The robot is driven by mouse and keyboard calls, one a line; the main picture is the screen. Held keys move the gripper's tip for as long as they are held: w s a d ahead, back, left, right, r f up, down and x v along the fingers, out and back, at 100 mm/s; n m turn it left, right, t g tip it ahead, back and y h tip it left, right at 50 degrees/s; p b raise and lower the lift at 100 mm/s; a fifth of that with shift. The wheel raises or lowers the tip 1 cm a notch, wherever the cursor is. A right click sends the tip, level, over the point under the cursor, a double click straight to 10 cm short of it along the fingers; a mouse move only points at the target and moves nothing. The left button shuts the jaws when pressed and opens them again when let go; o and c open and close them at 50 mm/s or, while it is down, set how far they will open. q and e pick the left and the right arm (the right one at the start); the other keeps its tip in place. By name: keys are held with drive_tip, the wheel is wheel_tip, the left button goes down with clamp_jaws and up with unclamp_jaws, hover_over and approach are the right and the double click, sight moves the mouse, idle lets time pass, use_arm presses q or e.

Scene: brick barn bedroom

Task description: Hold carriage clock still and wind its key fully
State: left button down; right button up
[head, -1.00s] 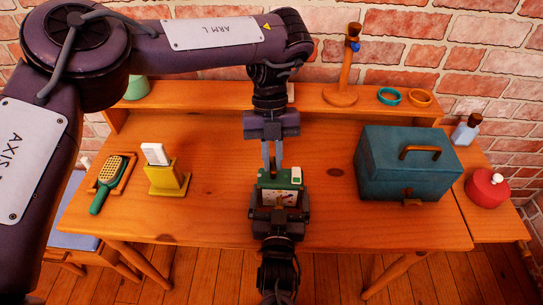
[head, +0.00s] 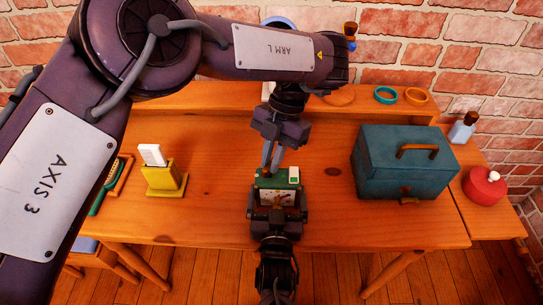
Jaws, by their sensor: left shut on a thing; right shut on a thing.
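The carriage clock (head: 264,182) is a small green case with a pale face, standing on the desk near its front edge in the head view. My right gripper (head: 277,203) is shut on the clock from the front, and its jaws cover part of the case. My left gripper (head: 268,165) comes down from behind, tilted, with its fingers closed together at the clock's far upper edge. The key is hidden between or behind these fingertips. A small white piece (head: 294,174) shows on the clock's top right.
A teal box (head: 385,170) with a brown handle stands right of the clock. A yellow holder (head: 163,178) with a white block stands left. Bracelets (head: 386,95) lie on the rear shelf (head: 210,97). Bare desk lies on both sides of the clock.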

idle(0.3)
use_arm(q)
drive_tip(key=c, duration=1.4)
unclamp_jaws()
drive_tip(key=shift+c, duration=0.2)
